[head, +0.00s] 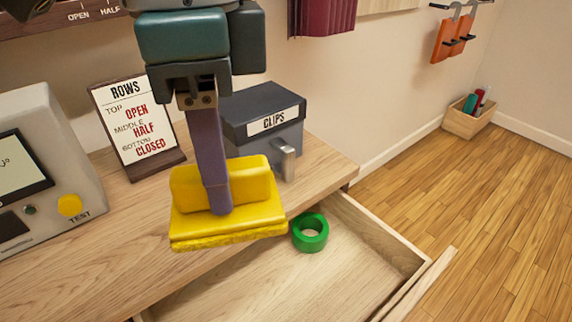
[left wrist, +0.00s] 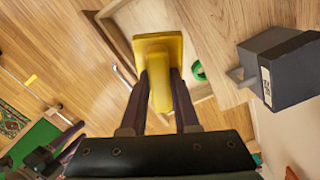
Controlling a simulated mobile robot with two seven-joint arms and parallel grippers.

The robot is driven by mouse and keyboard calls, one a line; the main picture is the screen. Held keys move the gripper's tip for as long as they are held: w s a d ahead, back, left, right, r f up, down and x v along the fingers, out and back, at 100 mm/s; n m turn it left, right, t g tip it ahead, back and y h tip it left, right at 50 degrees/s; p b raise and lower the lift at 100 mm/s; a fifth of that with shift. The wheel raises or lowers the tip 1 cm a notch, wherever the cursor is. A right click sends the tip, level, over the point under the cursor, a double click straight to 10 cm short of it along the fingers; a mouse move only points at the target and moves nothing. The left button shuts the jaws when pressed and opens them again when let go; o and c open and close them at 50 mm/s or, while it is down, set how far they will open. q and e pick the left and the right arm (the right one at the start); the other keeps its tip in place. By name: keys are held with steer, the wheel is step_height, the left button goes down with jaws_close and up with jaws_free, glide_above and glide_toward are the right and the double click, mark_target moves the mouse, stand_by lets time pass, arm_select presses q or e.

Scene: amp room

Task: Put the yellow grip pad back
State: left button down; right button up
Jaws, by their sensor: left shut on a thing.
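The yellow grip pad (head: 228,232) has a flat base and a raised ridge. My left gripper (head: 218,205) is shut on the ridge, with one finger hiding part of it in the head view. In the left wrist view the fingers of the left gripper (left wrist: 160,85) sit on either side of the yellow grip pad (left wrist: 158,50). The pad is held above the front edge of the wooden desk, beside the open drawer (head: 345,285).
A green ring (head: 310,232) lies inside the drawer near its back. A grey CLIPS box (head: 262,125) stands on the desk behind the pad. A ROWS sign (head: 135,125) and a grey device with a yellow TEST button (head: 69,205) are to the left. Most of the drawer floor is clear.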

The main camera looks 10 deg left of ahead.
arm_select(q)
steer(key=shift+s+d+f+m+b, duration=0.5)
steer(key=shift+f+b, duration=1.65)
steer(key=shift+f, duration=3)
steer(key=shift+w+d+f+m+b, duration=0.15)
steer(key=shift+f+m+b, duration=1.35)
steer(key=shift+f, duration=3.7)
steer(key=shift+s+d+f+b, duration=0.4)
steer(key=shift+f+b, duration=2.35)
steer(key=shift+f, duration=2.4)
arm_select(e)
step_height(320, 180, down, 15)
arm_select(q)
steer(key=shift+w, duration=0.1)
arm_select(e)
steer(key=shift+f, duration=0.1)
arm_select(q)
steer(key=shift+f, duration=0.2)
steer(key=c, duration=0.7)
jaws_free()
steer(key=shift+o, duration=0.2)
